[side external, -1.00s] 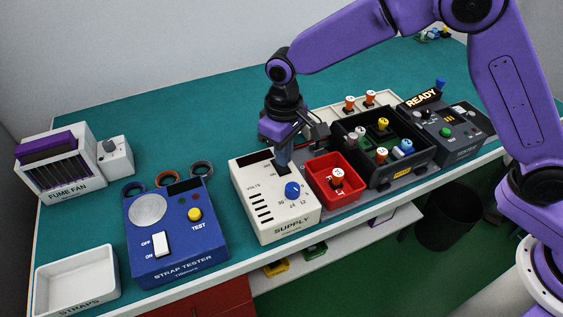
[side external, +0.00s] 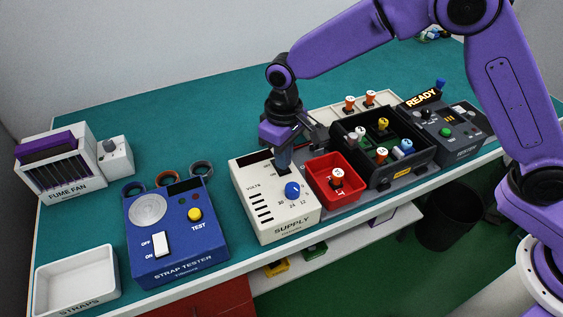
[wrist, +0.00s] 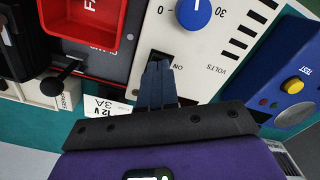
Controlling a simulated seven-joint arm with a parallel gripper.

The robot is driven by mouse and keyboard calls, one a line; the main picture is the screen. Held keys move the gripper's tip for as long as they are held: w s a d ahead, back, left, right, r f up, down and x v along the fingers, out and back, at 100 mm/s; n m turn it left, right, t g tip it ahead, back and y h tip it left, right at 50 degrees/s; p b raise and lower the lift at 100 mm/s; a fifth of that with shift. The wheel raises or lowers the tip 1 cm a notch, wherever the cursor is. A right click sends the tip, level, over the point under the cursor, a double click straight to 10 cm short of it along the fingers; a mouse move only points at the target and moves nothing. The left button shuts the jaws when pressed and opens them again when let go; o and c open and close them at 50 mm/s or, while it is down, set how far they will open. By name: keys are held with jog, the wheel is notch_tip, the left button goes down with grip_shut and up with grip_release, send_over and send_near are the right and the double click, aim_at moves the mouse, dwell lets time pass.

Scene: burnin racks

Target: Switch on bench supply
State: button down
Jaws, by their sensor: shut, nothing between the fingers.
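The bench supply (side external: 262,215) is a cream box marked SUPPLY, with a blue voltage knob (side external: 292,190), a column of dark slots and a dark display strip at its back. My gripper (side external: 284,168) is shut and empty, pointing down at the back part of the supply's top panel. In the wrist view my shut fingertips (wrist: 158,66) are at the black power switch (wrist: 160,56), beside the ON lettering. The fingers hide much of the switch. I cannot tell whether they touch it or which way it is set. The blue knob (wrist: 193,12) is clear of the fingers.
A red bin (side external: 318,185) stands right beside the supply, with a black crate (side external: 375,177) of coloured parts beyond it. A tester (side external: 455,145) showing READY is at far right. The blue strap tester (side external: 175,255) is left. Bare teal bench (side external: 205,120) lies behind.

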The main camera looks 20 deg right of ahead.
jog(key=shift+f, duration=0.5)
dwell(0.3)
jog(key=shift+r, duration=3.55)
jog(key=shift+s+d+r, duration=0.15)
jog(key=shift+s+d, duration=0.1)
jog(key=shift+s, duration=0.05)
jog(key=s+d+r+n, duration=0.2)
jog(key=s+d+n, duration=0.4)
jog(key=s+d, duration=2)
jog(key=shift+s+d+r+n, duration=0.2)
jog(key=shift+s+r+n, duration=0.15)
jog(key=shift+s, duration=0.55)
